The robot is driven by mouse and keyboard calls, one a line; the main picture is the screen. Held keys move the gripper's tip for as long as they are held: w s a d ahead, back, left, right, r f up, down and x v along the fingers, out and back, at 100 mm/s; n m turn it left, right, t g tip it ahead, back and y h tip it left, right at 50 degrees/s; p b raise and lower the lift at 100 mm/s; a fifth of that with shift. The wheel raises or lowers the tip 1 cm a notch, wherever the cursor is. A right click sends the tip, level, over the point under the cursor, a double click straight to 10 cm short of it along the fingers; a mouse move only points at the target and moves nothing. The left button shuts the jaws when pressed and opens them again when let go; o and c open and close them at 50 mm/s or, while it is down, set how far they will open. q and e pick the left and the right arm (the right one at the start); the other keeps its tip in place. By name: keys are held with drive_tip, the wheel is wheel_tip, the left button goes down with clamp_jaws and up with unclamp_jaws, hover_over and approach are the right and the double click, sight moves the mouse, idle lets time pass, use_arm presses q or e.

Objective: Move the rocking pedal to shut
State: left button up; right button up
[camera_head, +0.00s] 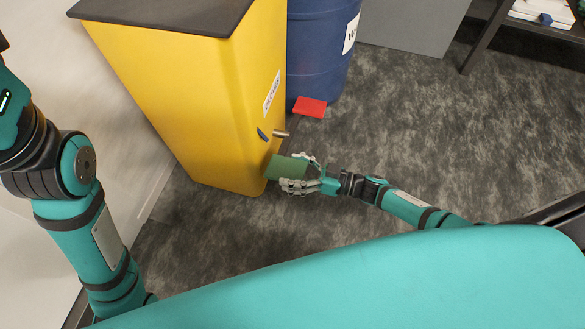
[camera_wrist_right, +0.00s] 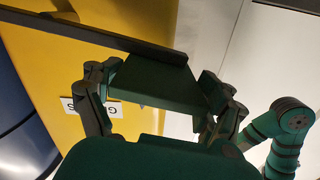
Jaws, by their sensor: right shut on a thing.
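The green pedal (camera_head: 284,167) is a flat plate low at the front of the yellow bin (camera_head: 190,100). My right gripper (camera_head: 292,172) is shut on the pedal, with fingers on its upper and lower edges in the head view. In the right wrist view the pedal is a dark green plate (camera_wrist_right: 155,82) between the two fingers of my right gripper (camera_wrist_right: 155,95). Its joint with the bin is hidden, and I cannot tell its exact tilt. The bin's dark lid (camera_head: 165,14) is at the top of the head view. My left gripper is out of view.
A blue barrel (camera_head: 318,50) stands beside the yellow bin, with a red pedal (camera_head: 310,107) low at its front. A small blue peg (camera_head: 263,134) and a tan peg (camera_head: 281,133) stick out from the yellow bin. Grey floor (camera_head: 430,140) is free to the right.

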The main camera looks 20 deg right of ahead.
drive_tip(key=o, duration=1.6)
drive_tip(key=shift+r, duration=0.1)
drive_tip(key=shift+c, duration=0.2)
drive_tip(key=v, duration=1.2)
